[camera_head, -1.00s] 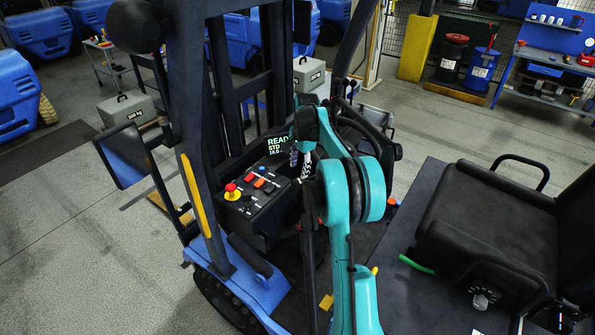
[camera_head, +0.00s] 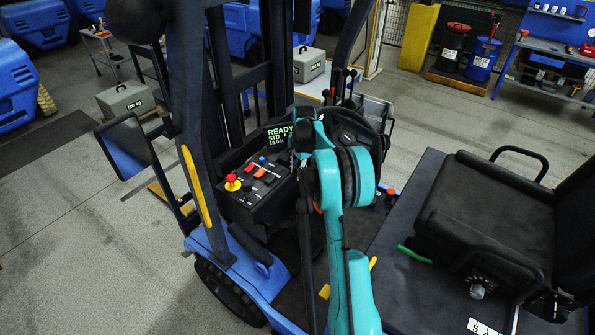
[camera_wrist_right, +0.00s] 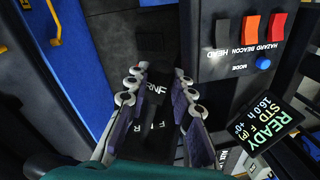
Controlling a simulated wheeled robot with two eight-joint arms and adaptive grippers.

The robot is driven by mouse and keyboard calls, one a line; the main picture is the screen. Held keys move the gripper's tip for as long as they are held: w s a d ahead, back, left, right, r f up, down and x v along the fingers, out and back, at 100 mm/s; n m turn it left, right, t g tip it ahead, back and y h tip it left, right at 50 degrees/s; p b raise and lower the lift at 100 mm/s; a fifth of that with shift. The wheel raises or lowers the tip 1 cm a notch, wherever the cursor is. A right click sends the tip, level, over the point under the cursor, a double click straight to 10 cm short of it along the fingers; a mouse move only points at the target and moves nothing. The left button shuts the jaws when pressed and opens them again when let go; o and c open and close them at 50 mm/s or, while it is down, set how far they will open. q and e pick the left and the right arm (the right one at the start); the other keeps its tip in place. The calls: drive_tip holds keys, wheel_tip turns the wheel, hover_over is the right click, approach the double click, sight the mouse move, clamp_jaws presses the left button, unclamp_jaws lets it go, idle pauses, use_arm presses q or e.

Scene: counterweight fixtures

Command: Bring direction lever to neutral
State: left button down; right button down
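A dark piece lettered R N F (camera_wrist_right: 152,90) shows between my right fingers in the right wrist view; I take it to be the direction lever's place. The lever's own outline is hard to tell against the black. My right gripper (camera_wrist_right: 157,80) has its two purple-padded fingers apart, one on each side of the lettering. I cannot tell whether they touch anything. The display (camera_wrist_right: 268,125) beside it reads READY, STD, F. In the head view my right gripper (camera_head: 299,160) is at the console and mostly hidden by my teal arm. My left gripper is not in view.
The console (camera_head: 250,198) carries a red emergency button (camera_head: 232,181), red and orange rocker switches and a blue knob. The steering wheel (camera_head: 362,128) and several small levers stand close behind my arm. The black seat (camera_head: 490,200) is at the right.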

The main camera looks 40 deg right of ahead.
drive_tip(key=shift+s+f+b, duration=0.2)
drive_tip(key=shift+b, duration=0.2)
drive_tip(key=s+n+b, duration=0.1)
drive_tip(key=s+f+n+b, duration=0.1)
drive_tip(key=s, duration=0.1)
drive_tip(key=s+n+h+b, duration=0.1)
drive_tip(key=b, duration=0.1)
drive_tip(key=shift+s+d+f+n+t, duration=0.2)
drive_tip(key=shift+f+n+t, duration=0.1)
drive_tip(key=shift+n, duration=0.1)
drive_tip(key=c, duration=1.3)
unclamp_jaws()
drive_tip(key=v, duration=1.2)
